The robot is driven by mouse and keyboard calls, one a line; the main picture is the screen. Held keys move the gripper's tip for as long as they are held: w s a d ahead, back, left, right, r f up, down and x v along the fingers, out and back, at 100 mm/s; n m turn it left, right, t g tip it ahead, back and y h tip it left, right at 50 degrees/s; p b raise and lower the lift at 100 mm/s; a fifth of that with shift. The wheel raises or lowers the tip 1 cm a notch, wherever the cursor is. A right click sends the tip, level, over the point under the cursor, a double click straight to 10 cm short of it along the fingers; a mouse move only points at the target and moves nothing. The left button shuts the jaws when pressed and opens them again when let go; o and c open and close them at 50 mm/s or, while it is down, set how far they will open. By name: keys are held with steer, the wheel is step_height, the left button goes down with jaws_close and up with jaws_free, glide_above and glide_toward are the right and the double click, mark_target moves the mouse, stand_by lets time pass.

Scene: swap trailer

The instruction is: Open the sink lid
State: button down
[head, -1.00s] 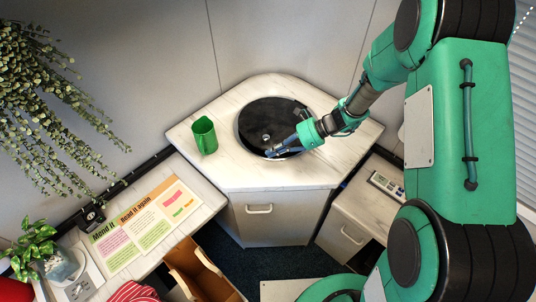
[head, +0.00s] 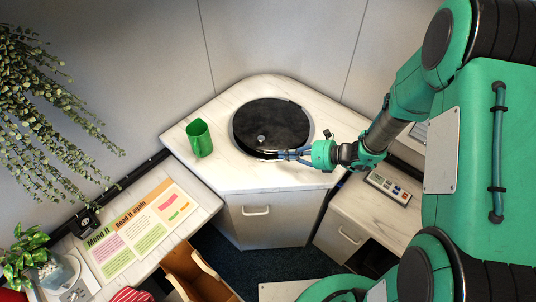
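The sink lid (head: 272,122) is a round black disc with a small silver knob (head: 261,138) near its front left. It lies flat over the sink in the pale marble-look corner counter (head: 222,171). My gripper (head: 280,155) is at the lid's front right edge, coming in from the right, low over the counter. Its fingertips are at or very near the rim; I cannot tell if they touch it. The fingers are too small to tell whether they are open or shut.
A remote-like keypad (head: 388,188) lies on the lower surface at right. Hanging plants (head: 50,110) are at upper left. A printed sheet (head: 138,225) lies on the left desk.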

steer(key=shift+a, duration=0.1)
steer(key=shift+b+x, duration=0.95)
steer(key=shift+x, duration=3.95)
steer(key=shift+r, duration=0.1)
steer(key=shift+w+r+p, duration=0.1)
steer(key=shift+r+p, duration=0.65)
steer(key=shift+p, duration=0.1)
steer(key=w+d+r+m+g+y+p, duration=0.1)
steer(key=w+d+r+m+p, duration=0.1)
steer(key=r+p, duration=0.45)
steer(key=w+d+r+m+g+y+p, duration=0.1)
steer(key=r+y+p, duration=0.1)
steer(key=r+p, duration=0.4)
steer(key=w+d+r+m+y+p, duration=0.2)
steer(key=w+d+r+m+p, duration=0.2)
steer(key=r, duration=0.9)
steer(key=shift+w+d+y+p, duration=0.4)
steer(key=shift+w+d+p, duration=1.4)
steer(key=shift+w+d, duration=1.2)
steer(key=shift+s+d, duration=0.1)
steer(key=shift+d, duration=0.1)
